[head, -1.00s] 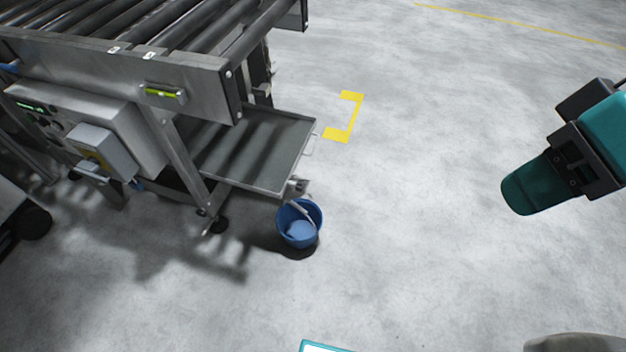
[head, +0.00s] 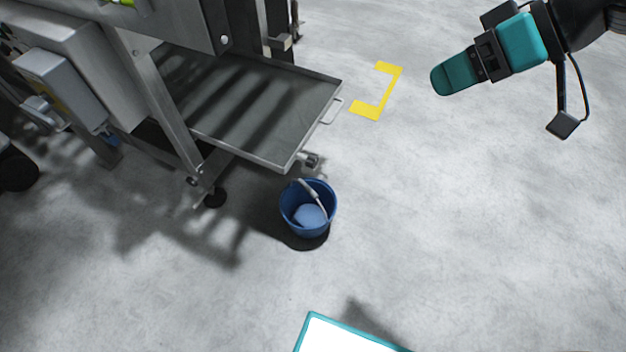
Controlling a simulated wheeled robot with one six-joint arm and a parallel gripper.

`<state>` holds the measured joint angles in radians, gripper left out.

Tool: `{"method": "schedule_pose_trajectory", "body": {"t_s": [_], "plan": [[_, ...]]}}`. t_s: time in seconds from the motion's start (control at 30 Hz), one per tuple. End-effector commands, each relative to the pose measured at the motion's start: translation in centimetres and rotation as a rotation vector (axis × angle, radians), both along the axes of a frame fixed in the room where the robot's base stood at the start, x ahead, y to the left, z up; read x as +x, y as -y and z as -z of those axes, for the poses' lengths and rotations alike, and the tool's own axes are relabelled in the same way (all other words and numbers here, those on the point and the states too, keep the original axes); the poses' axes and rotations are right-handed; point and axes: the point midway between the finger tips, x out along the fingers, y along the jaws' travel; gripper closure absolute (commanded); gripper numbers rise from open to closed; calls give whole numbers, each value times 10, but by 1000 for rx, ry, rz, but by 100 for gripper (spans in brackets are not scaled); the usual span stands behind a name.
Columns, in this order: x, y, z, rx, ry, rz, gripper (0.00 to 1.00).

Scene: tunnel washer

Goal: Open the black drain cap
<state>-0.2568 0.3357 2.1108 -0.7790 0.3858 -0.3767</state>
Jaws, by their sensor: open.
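A small drain fitting (head: 309,160) sticks out at the near right corner of the grey metal drip tray (head: 262,108). Its outer end looks dark, but it is too small to tell the black cap apart from the fitting. A blue bucket (head: 308,208) with a light handle stands on the floor just below the fitting. My gripper (head: 438,86), with teal fingers, is at the upper right, above the floor and well to the right of the fitting. It is open, empty and apart from everything; its fingers overlap in this view.
The washer's metal frame leg (head: 165,110) and grey control box (head: 62,92) stand left of the tray. A tray handle (head: 332,110) juts out on the right side. A yellow floor mark (head: 388,92) lies beyond it. The floor to the right is clear.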

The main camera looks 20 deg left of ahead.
Motion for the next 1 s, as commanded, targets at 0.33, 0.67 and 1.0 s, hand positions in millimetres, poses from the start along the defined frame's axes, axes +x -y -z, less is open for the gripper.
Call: {"method": "schedule_pose_trajectory", "body": {"t_s": [0.33, 0.67, 1.0], "plan": [[84, -59, 252, 281, 139, -128, 31], [114, -82, 386, 449, 244, -150, 31], [115, -112, 410, 468, 258, -155, 31]]}}
